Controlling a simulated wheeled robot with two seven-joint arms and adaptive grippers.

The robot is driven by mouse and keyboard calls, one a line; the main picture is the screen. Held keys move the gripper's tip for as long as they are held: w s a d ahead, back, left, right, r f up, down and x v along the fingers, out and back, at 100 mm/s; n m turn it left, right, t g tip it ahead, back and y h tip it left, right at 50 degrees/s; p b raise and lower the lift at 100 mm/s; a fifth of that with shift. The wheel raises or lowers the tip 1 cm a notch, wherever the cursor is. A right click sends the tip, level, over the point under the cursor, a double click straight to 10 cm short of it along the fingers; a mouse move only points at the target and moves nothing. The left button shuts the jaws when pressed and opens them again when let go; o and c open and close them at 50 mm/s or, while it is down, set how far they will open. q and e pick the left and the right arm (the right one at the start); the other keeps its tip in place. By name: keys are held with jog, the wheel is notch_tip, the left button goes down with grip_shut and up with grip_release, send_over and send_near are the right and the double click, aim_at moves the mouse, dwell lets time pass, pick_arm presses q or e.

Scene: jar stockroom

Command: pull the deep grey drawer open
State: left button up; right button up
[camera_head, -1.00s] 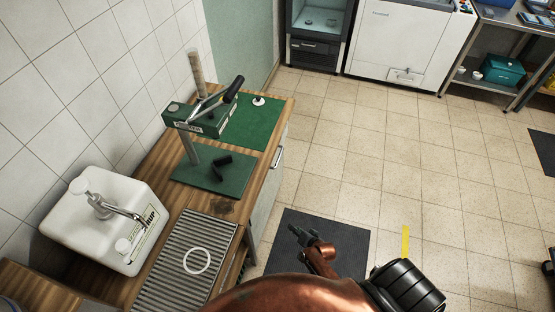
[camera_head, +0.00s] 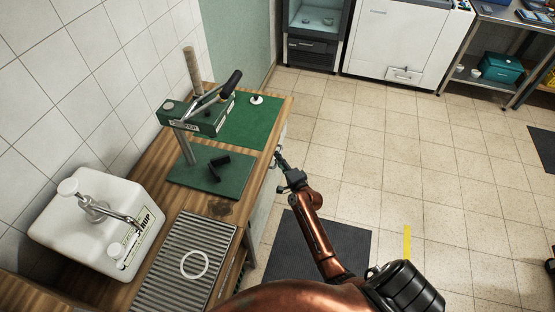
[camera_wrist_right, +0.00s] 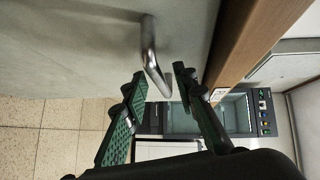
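The grey drawer front (camera_wrist_right: 80,45) fills the upper left of the right wrist view, below the wooden counter edge. Its bent metal bar handle (camera_wrist_right: 150,50) stands out from it. My right gripper (camera_wrist_right: 159,76) is open, with a green-padded finger on each side of the handle's near end in the picture. I cannot tell whether either finger touches the handle. In the head view, my right gripper (camera_head: 281,160) is at the counter's front face and largely hides the handle. The drawer looks shut. My left gripper is not in view.
The wooden counter (camera_head: 222,208) carries a green lever press (camera_head: 205,118), a white syrup dispenser (camera_head: 100,215) and a ribbed drip tray (camera_head: 180,275). A dark mat (camera_head: 345,245) lies on the floor.

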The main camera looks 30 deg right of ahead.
jog(key=shift+w, duration=0.4)
jog(key=shift+c, duration=0.3)
grip_shut()
